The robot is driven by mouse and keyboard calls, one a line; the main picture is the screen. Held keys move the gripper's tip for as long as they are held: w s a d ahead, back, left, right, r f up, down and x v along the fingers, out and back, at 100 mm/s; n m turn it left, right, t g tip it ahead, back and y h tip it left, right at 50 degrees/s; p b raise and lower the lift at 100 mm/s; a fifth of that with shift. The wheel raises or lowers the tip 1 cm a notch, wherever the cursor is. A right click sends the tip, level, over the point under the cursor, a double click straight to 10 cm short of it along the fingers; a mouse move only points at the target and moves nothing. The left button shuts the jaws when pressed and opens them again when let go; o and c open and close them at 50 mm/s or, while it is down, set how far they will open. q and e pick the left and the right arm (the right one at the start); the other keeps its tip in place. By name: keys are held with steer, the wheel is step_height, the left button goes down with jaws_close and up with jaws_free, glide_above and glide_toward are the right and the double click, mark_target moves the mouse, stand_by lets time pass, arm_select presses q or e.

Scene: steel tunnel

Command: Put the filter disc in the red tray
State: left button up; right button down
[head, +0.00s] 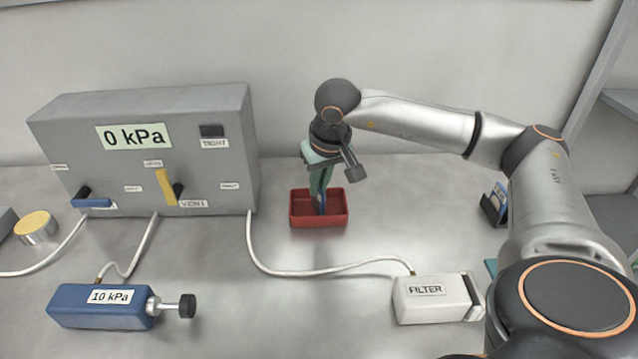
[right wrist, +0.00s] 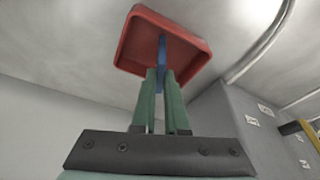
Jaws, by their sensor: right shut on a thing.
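My right gripper (head: 320,205) points down over the red tray (head: 333,221), at the back middle of the bench. Its green fingers are shut on a thin blue piece, which looks like the filter disc (right wrist: 162,52) seen edge-on. In the right wrist view the fingers (right wrist: 162,78) pinch it, and its far end lies against the background of the red tray (right wrist: 137,42). In the head view the disc is mostly hidden by the fingers. I cannot tell whether it touches the tray floor. My left gripper is not in view.
A grey panel box (head: 150,150) reading 0 kPa stands left of the tray. A white FILTER housing (head: 428,306) lies front right, with a white hose to the panel. A blue 10 kPa block (head: 85,311) sits front left. A dark holder (head: 494,209) stands at right.

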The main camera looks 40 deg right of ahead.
steer(key=shift+f, duration=0.25)
steer(key=c, duration=0.9)
jaws_free()
steer(key=shift+r, duration=0.1)
steer(key=shift+c, duration=0.2)
steer(key=shift+r, duration=0.5)
steer(key=p+v, duration=0.1)
steer(key=v, duration=1)
steer(key=shift+s, duration=0.2)
steer(key=shift+a+r, duration=0.1)
steer(key=shift+r, duration=0.05)
